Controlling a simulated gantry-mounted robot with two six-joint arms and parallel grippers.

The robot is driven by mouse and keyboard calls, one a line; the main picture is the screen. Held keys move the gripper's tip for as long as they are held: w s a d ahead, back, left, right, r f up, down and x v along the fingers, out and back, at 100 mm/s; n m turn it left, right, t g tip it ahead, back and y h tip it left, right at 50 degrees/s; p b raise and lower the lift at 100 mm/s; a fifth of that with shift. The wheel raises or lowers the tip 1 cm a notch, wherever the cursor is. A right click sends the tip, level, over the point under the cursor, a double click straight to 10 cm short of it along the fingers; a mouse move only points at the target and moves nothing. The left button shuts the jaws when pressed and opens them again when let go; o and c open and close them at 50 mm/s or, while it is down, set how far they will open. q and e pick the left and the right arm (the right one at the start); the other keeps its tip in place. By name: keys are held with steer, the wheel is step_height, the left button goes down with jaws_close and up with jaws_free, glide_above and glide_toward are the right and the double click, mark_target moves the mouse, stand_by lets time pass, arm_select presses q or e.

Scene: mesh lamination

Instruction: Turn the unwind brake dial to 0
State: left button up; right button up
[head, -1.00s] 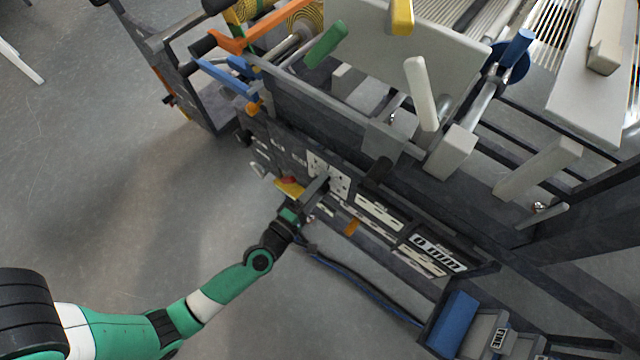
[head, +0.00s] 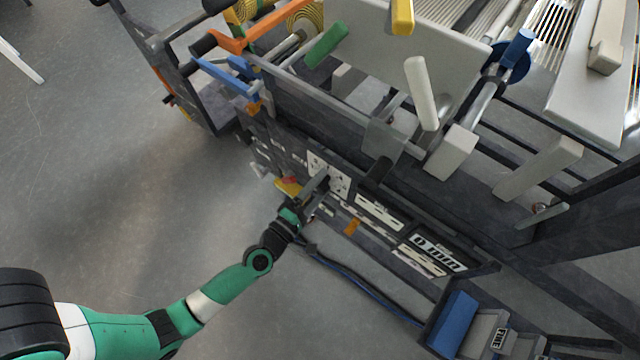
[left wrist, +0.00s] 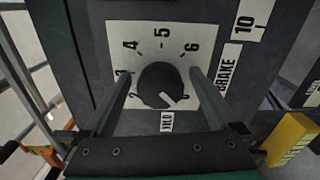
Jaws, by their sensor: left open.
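The brake dial (left wrist: 160,84) is a round black knob on a white scale plate (left wrist: 115,42), with several numbers and a "BRAKE" label. Its white pointer line points down and to the right in the left wrist view. In the head view a white plate (head: 341,184) shows on the machine's front panel, right at my left gripper (head: 320,186). In the left wrist view my left gripper (left wrist: 160,76) is open, with one finger on each side of the knob. I cannot tell whether the fingers touch it. My right gripper is not in view.
A yellow block (left wrist: 290,139) stands right of the gripper in the left wrist view. In the head view, a red and yellow part (head: 288,184) is beside the gripper, and a "0 mm" display (head: 438,252) is farther right. Open floor (head: 130,190) lies left.

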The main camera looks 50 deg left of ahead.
arm_select(q)
steer(key=s+d+p, duration=0.1)
steer(key=s+d, duration=0.1)
steer(key=s, duration=0.9)
steer(key=shift+s+d, duration=0.15)
steer(key=shift+s, duration=0.05)
